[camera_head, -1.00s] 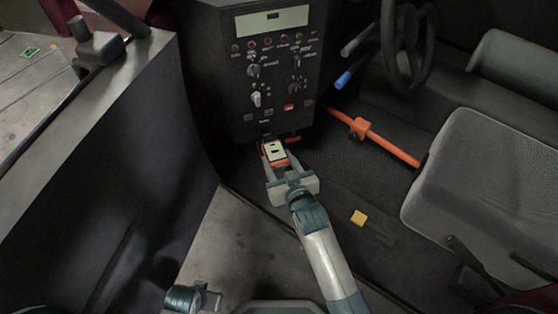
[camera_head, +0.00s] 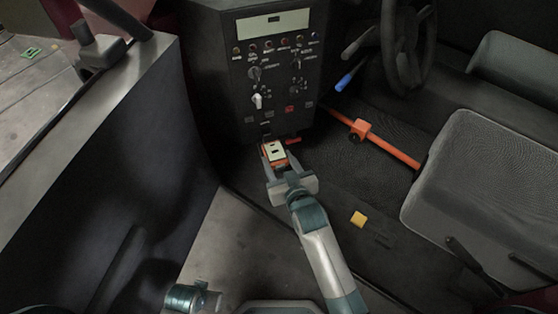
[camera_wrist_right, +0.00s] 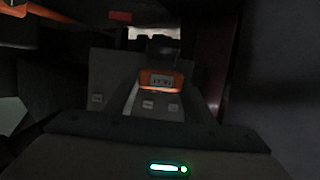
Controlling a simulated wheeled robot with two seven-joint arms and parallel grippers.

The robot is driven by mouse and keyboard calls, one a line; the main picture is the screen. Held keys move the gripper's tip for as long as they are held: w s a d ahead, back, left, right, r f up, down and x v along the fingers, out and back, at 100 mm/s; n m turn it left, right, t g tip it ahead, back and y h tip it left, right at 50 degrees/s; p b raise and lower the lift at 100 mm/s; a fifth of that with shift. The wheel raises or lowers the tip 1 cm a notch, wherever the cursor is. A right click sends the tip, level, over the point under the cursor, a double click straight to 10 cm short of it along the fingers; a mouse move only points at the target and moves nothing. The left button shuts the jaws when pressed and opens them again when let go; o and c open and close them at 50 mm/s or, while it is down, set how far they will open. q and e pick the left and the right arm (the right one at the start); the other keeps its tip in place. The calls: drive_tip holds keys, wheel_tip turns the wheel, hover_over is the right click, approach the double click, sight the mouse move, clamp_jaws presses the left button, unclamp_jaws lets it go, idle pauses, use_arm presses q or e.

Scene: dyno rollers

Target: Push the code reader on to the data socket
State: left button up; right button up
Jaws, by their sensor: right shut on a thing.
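The code reader (camera_head: 275,151) is an orange block with a pale face. My right gripper (camera_head: 278,164) is shut on it, with a finger along each side, just below the black control panel. In the right wrist view the code reader (camera_wrist_right: 160,80) shows as an orange-edged block with a small display. Its far end is close to the foot of the panel. I cannot make out the data socket clearly, nor whether the reader touches it. A part of my left arm shows at the bottom left of the head view, but not its fingertips.
The black control panel (camera_head: 270,70) with knobs and lamps stands above the reader. An orange bar (camera_head: 390,145) runs right towards a grey seat (camera_head: 490,170). A steering wheel (camera_head: 408,55) is at the upper right.

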drive_tip(key=shift+w+a, duration=0.1)
drive_tip(key=shift+w, duration=0.15)
idle(0.7)
drive_tip(key=shift+w+a, duration=0.1)
drive_tip(key=shift+w, duration=0.25)
idle(0.5)
drive_tip(key=o, duration=1.2)
drive_tip(key=shift+c, duration=0.2)
drive_tip(key=shift+s, duration=0.15)
drive_tip(key=v, duration=1.7)
drive_tip(key=shift+p, duration=0.45)
drive_tip(key=shift+s, duration=0.1)
